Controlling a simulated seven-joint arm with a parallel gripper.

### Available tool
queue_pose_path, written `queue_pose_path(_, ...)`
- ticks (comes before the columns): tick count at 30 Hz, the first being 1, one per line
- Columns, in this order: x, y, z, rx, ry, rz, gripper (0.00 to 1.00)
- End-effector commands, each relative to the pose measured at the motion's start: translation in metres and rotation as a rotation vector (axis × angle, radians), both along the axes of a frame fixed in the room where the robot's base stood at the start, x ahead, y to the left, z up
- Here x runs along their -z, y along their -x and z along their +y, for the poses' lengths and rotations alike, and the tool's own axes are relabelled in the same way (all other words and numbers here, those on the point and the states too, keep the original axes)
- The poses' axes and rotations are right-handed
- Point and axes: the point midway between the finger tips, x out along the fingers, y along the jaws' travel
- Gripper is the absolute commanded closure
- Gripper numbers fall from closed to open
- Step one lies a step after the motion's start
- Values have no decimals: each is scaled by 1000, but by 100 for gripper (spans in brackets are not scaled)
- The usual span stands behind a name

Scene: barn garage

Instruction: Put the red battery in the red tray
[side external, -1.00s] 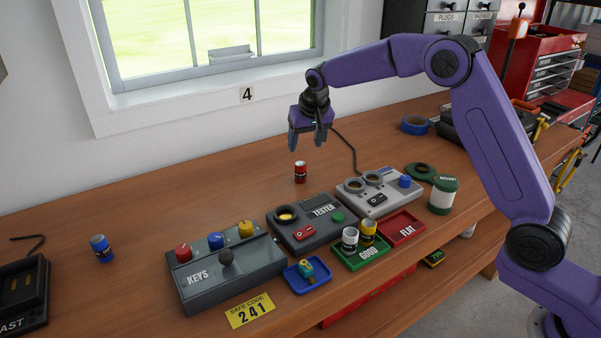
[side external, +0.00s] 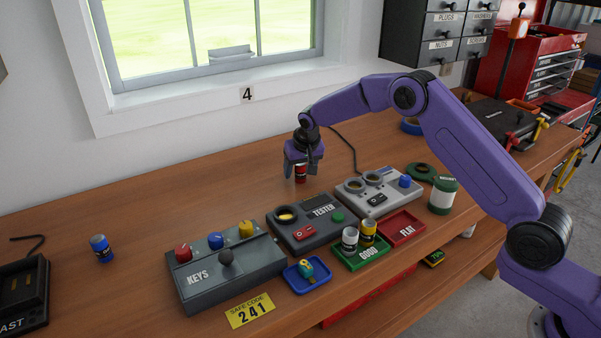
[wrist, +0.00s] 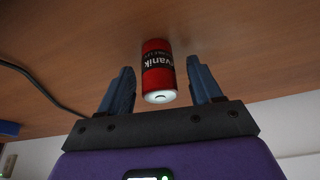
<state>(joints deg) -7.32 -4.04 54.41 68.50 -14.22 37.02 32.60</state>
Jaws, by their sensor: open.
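The red battery (side external: 300,174) stands upright on the bench behind the tester box. In the wrist view the red battery (wrist: 157,70) has a black label band and a pale metal end, and lies between the two blue fingers. My gripper (side external: 301,172) is lowered around its upper part, fingers pointing down. In the wrist view my gripper (wrist: 162,88) is open, with a gap on each side of the battery. The red tray (side external: 402,228), marked FLAT, sits empty at the right, in front of the grey two-ring box.
A green tray (side external: 375,257) marked GOOD holds a white and a yellow battery. The tester (side external: 306,234), keys box (side external: 226,271) and two-ring box (side external: 379,187) stand nearby. A blue battery (side external: 101,248) stands far left. A green-white can (side external: 443,195) stands right of the red tray.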

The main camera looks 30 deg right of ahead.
Motion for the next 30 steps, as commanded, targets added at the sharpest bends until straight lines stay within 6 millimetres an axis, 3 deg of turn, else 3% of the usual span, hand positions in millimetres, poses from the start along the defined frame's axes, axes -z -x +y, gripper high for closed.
queue_pose_path(7, 1, -1, 0, 0, 0, 0, 39)
queue_pose_path(12, 1, 0, 0, 0, 0, 0, 94)
queue_pose_path(13, 1, 0, 0, 0, 0, 0, 97)
queue_pose_path(23, -2, -1, 0, 0, -1, -2, 100)
queue_pose_path(30, -24, -1, 0, 0, -1, -5, 100)
